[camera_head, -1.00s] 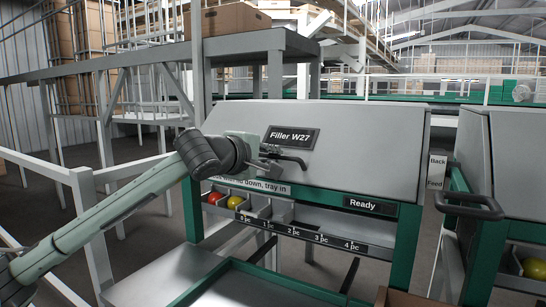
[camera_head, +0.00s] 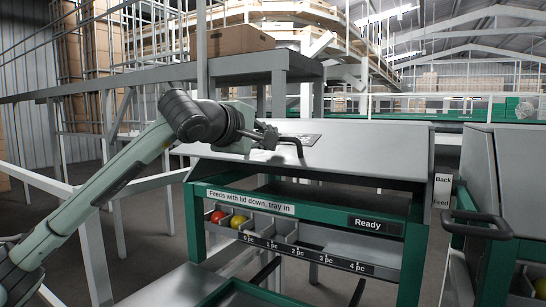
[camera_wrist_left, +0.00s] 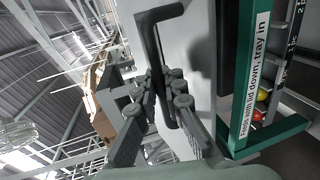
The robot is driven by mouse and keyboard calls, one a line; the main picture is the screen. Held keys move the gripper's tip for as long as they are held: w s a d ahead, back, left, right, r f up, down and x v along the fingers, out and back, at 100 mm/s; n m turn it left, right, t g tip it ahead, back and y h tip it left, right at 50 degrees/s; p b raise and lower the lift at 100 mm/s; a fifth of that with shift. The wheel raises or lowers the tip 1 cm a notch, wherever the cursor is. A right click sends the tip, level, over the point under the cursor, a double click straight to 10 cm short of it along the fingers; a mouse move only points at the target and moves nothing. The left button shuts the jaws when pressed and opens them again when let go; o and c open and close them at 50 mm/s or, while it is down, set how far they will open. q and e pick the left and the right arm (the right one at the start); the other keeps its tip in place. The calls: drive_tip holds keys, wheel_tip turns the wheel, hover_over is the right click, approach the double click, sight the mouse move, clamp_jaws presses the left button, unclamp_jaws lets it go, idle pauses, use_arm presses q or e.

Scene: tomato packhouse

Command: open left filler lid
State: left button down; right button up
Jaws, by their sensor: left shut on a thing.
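The grey lid (camera_head: 350,149) of the left filler is tilted up, its lower edge lifted off the green frame with a dark gap beneath. My left gripper (camera_head: 266,139) is at the lid's upper left, shut on the dark lid handle (camera_head: 292,140). The left wrist view shows the fingers (camera_wrist_left: 165,95) closed around the dark handle (camera_wrist_left: 151,40), with the lid surface (camera_wrist_left: 200,45) beside it. The name plate on the lid is seen at a steep slant. My right gripper is not in view.
The filler's green frame (camera_head: 413,245) carries a "Ready" display (camera_head: 375,224) and numbered compartments, with a red ball (camera_head: 218,216) and a yellow one (camera_head: 238,221) at left. A second filler with a dark handle (camera_head: 482,227) stands close at right. White rails (camera_head: 95,245) run at left.

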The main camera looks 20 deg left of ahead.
use_arm(q)
wheel_tip(320, 180, up, 3)
drive_tip(key=shift+s+f+p, duration=0.1)
drive_tip(key=shift+p, duration=0.2)
drive_tip(key=shift+r, duration=0.45)
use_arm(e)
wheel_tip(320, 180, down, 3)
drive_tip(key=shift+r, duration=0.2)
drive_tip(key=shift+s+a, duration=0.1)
